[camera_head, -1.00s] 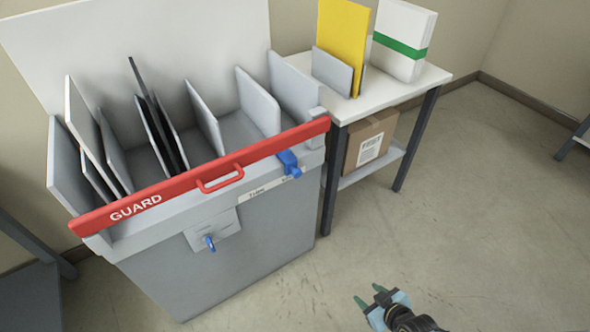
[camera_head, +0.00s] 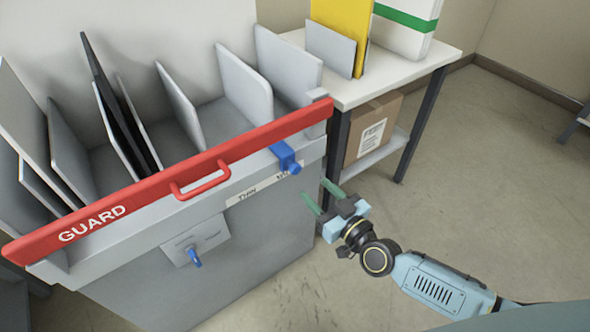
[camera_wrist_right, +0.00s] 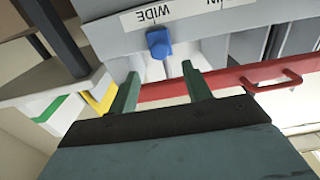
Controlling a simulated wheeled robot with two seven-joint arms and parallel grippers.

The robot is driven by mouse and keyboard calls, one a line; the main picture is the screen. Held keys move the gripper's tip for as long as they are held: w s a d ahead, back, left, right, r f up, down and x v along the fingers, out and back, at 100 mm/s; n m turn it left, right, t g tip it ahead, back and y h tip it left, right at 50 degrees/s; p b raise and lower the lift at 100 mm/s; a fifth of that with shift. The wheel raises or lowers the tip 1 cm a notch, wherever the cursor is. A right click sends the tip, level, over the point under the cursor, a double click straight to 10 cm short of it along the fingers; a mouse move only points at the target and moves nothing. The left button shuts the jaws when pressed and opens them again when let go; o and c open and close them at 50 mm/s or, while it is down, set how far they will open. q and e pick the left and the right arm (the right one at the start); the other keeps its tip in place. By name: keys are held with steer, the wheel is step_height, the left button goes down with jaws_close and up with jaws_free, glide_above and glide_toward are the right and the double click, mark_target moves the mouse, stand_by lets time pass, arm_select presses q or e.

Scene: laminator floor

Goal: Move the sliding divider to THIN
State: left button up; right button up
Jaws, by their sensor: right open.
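The divider's blue slide knob (camera_head: 285,157) sits on the front of the grey sorter bin (camera_head: 255,262), near its right end. The label strip (camera_head: 245,193) below it reads THIN on the left; its right end is partly covered. In the right wrist view the knob (camera_wrist_right: 158,43) is beside the word WIDE on the strip (camera_wrist_right: 190,14). My right gripper (camera_head: 317,192) is open and empty, below and right of the knob and apart from it. In the right wrist view its fingers (camera_wrist_right: 159,72) point toward the knob. My left gripper is not in view.
A red GUARD bar (camera_head: 170,182) with a handle runs along the bin's top front. Grey panels (camera_head: 178,98) stand inside. A smaller blue knob (camera_head: 194,257) is lower on the front. A white table (camera_head: 400,75) stands right; the floor in front is clear.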

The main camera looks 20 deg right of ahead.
mark_target(297, 171)
steer(key=b+x, duration=0.2)
steer(key=x, duration=0.6)
steer(key=shift+w+f, duration=0.15)
steer(key=shift+w, duration=0.05)
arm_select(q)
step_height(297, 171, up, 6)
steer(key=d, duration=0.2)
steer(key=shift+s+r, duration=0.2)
arm_select(e)
steer(key=shift+w+a, duration=0.3)
steer(key=shift+w, duration=0.35)
jaws_close()
